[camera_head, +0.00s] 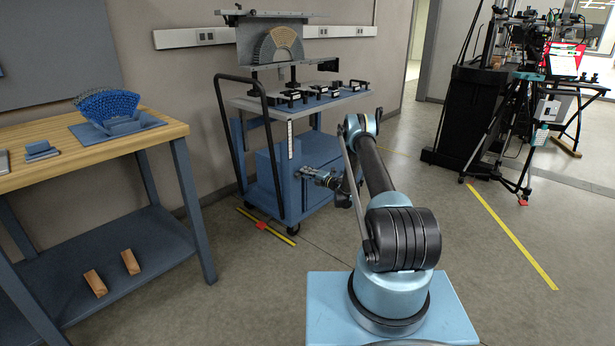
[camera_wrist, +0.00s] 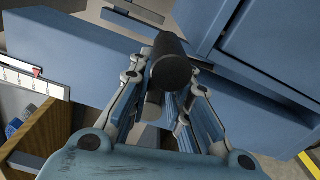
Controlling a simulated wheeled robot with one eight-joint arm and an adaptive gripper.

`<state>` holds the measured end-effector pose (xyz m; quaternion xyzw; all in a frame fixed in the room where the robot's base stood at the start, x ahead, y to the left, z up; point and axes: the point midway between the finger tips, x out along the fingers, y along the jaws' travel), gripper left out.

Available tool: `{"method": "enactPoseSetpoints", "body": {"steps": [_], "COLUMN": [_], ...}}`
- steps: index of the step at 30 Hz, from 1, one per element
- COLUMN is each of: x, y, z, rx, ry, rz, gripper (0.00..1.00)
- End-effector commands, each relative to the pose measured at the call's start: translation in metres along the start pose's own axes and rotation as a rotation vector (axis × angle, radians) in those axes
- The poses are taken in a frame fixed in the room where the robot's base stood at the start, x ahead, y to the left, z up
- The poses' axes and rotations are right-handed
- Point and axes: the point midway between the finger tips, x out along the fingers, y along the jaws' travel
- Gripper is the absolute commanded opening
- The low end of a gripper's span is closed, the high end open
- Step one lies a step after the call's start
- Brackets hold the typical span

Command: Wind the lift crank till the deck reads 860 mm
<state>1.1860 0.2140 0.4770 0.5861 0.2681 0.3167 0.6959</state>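The blue lift cart (camera_head: 262,180) stands by the wall with its grey deck (camera_head: 250,102) raised on it. A white scale strip (camera_head: 290,140) hangs at its near corner. In the wrist view the scale (camera_wrist: 22,80) shows ticks and a red pointer (camera_wrist: 38,71); its figures are too small to read. The crank arm is mostly hidden.
A wooden workbench (camera_head: 60,165) with a blue lattice piece (camera_head: 108,105) is at left. A tripod (camera_head: 510,130) stands at right. Floor between is clear.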

Motion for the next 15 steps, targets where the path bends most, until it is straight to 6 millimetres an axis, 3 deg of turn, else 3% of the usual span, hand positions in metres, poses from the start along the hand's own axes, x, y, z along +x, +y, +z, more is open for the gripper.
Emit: {"method": "enactPoseSetpoints", "body": {"steps": [15], "x": [-0.0084], "y": [0.0002], "z": [0.0006], "rx": [0.001], "ry": [-0.001], "rz": [0.001], "gripper": [0.35]}}
